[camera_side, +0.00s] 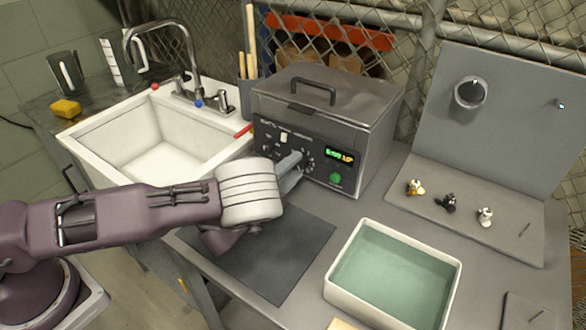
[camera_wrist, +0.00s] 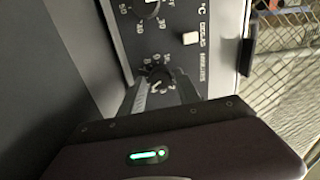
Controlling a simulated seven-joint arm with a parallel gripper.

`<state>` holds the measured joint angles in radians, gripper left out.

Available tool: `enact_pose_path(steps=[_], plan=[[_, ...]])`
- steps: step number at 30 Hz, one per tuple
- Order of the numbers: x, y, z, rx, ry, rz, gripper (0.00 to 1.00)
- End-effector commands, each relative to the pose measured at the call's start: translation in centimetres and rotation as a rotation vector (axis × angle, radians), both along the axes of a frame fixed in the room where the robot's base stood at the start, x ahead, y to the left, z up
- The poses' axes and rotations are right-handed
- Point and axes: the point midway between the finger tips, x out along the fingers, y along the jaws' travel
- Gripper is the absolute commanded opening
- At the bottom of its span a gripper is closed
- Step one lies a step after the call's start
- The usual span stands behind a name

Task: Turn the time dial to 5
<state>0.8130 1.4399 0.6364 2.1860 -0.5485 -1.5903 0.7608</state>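The time dial (camera_wrist: 158,79) is a small dark round knob with white markings on the black front panel (camera_wrist: 170,38) of a grey metal tank. In the wrist view my gripper (camera_wrist: 161,84) has one finger on each side of the dial. The fingers look open, with small gaps beside the knob; any contact is hard to tell. In the side view my gripper (camera_side: 297,164) is at the front panel of the tank (camera_side: 350,115) and partly hides the dial. The number at the dial's pointer is too small to read.
A second dial (camera_wrist: 149,7) and a white switch (camera_wrist: 190,38) are near the time dial. A green button (camera_side: 335,178) and a lit display (camera_side: 340,155) are right of my gripper. A water-filled tray (camera_side: 337,292) stands in front. A sink (camera_side: 92,134) is at left.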

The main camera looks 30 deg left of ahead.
Motion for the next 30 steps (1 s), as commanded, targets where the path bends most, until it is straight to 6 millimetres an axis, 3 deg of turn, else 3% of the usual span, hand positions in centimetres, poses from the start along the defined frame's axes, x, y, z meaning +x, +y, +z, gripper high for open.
enact_pose_path(steps=[11,21,30], plan=[[-0.3,0.0,0.0,0.000,0.000,-0.001,0.52],[-6.4,0.2,-0.2,0.001,0.002,-0.001,0.52],[-7.1,0.2,-0.1,0.000,-0.001,-0.002,0.52]])
